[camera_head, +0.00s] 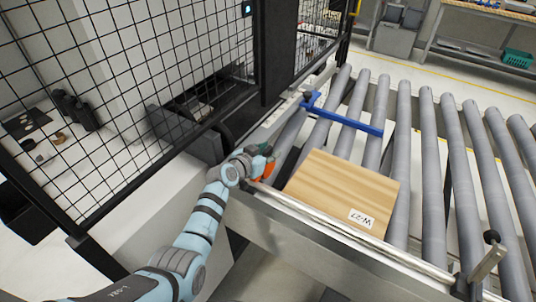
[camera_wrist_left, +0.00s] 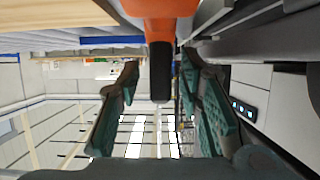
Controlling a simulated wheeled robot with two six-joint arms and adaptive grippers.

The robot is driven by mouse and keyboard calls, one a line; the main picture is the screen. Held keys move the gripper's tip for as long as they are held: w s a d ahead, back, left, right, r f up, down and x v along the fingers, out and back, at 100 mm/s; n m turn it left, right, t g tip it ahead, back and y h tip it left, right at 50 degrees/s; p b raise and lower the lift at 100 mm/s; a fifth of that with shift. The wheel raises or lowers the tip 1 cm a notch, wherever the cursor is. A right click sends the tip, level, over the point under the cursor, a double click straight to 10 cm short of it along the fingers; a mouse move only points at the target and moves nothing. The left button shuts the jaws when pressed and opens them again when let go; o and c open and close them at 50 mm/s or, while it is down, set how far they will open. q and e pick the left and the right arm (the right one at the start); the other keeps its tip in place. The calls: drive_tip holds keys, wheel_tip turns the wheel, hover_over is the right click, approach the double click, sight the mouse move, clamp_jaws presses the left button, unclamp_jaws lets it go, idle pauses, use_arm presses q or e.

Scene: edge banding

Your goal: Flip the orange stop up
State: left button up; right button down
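The orange stop (camera_head: 268,170) sits at the left end of the conveyor's near rail, partly hidden by my left gripper (camera_head: 262,153). In the left wrist view the orange stop (camera_wrist_left: 160,8) comes in from the top, and its black end reaches down between the fingers of my left gripper (camera_wrist_left: 158,100). The fingers stand apart with a gap on both sides of the black end, so the gripper looks open around it. Whether the stop is turned up or down is hard to tell. My right gripper is not in view.
A wooden board (camera_head: 340,187) marked W-27 lies on the grey rollers (camera_head: 433,160) beside the stop. A blue bar (camera_head: 345,119) crosses the rollers behind it. A metal lever with a black knob (camera_head: 490,238) stands at the lower right. A black mesh fence (camera_head: 130,60) stands at the left.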

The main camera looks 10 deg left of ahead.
use_arm(q)
drive_tip(key=shift+c, duration=0.5)
clamp_jaws()
drive_tip(key=shift+f+b, duration=0.1)
drive_tip(key=shift+b, duration=0.25)
drive_tip(key=s+t+b, duration=0.1)
drive_tip(key=t+b, duration=0.1)
drive_tip(key=b, duration=0.4)
drive_tip(key=s+a+r+t+h+b, duration=0.1)
drive_tip(key=t+b, duration=0.1)
drive_tip(key=b, duration=0.4)
drive_tip(key=s+r+t+h+b, duration=0.1)
drive_tip(key=t+b, duration=0.1)
drive_tip(key=b, duration=0.5)
drive_tip(key=shift+s+a+r, duration=0.15)
drive_tip(key=shift+s+a, duration=0.05)
drive_tip(key=shift+s, duration=0.1)
drive_tip(key=shift+s+a+r+h+b, duration=0.1)
drive_tip(key=shift+s+r+h+b, duration=0.1)
drive_tip(key=shift+r+h+b, duration=0.4)
drive_tip(key=shift+f, duration=0.15)
